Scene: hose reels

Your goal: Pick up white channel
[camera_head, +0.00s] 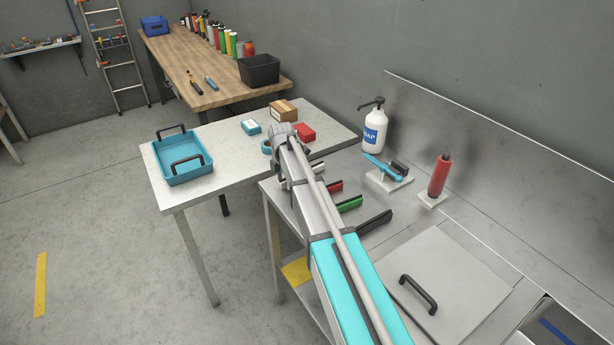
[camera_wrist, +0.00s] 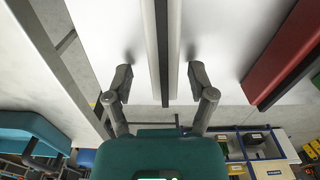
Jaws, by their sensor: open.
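The white channel (camera_wrist: 150,45) runs lengthwise through the upper middle of the wrist view, pale on both sides with a dark slot along its centre. My gripper (camera_wrist: 159,67) is open, with one finger on each side of the channel. Gaps show between the fingers and its sides, so it is not clamped. In the head view the white channel's end (camera_head: 317,167) shows just right of my arm. The rest of it and most of my gripper are hidden there by my arm.
Red (camera_head: 336,187), green (camera_head: 350,203) and black (camera_head: 375,222) channels lie beside it on the steel counter. The red one also shows in the wrist view (camera_wrist: 285,60). A soap bottle (camera_head: 375,130) and red bottle (camera_head: 439,175) stand behind. A blue tray (camera_head: 183,168) sits on the left table.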

